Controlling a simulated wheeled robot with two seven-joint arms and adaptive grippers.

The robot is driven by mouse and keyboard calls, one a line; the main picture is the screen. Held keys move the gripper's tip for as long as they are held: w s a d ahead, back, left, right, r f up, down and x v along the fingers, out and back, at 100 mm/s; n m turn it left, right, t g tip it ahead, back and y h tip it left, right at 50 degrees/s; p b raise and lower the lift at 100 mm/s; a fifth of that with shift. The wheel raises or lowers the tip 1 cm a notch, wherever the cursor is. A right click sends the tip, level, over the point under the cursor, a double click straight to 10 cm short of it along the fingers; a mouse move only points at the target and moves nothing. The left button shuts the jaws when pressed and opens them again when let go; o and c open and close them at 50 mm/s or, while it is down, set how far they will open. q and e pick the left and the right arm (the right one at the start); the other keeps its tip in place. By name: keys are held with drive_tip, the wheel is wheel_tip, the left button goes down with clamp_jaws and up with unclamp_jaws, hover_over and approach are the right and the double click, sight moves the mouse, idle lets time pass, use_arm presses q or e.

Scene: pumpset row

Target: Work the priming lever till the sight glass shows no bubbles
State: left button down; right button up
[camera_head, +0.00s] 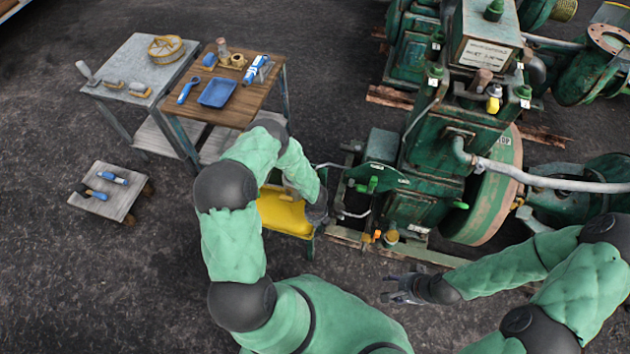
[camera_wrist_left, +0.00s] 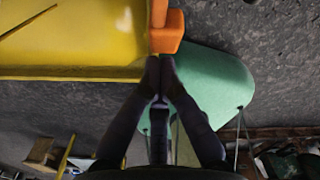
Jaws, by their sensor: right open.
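The green pump set (camera_head: 430,150) stands right of centre in the head view. A thin grey bar (camera_head: 332,166) runs from its left side toward my left wrist; I cannot tell whether it is the priming lever. I cannot make out the sight glass or any bubbles. My left gripper is hidden below its wrist in the head view. In the left wrist view my left gripper (camera_wrist_left: 161,62) has its fingertips together, right by an orange block (camera_wrist_left: 166,38); I cannot tell whether they grip it. My right gripper (camera_head: 402,288) is open and empty in front of the pump set.
A yellow-topped stand (camera_head: 283,212) is under my left arm. A wooden table (camera_head: 235,115) holds a blue tray (camera_head: 217,92) and several tools. A grey table (camera_head: 140,60) and low stool (camera_head: 105,205) are farther left. A grey pipe (camera_head: 560,180) crosses the right side.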

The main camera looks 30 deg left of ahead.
use_arm(q)
drive_tip(key=shift+r, duration=0.1)
drive_tip(key=shift+w+f, duration=0.1)
drive_tip(key=shift+f, duration=0.1)
drive_tip(key=shift+r, duration=0.1)
wheel_tip(320, 180, up, 7)
drive_tip(key=p, duration=0.5)
drive_tip(key=shift+s+p, duration=0.2)
drive_tip(key=shift+p, duration=0.2)
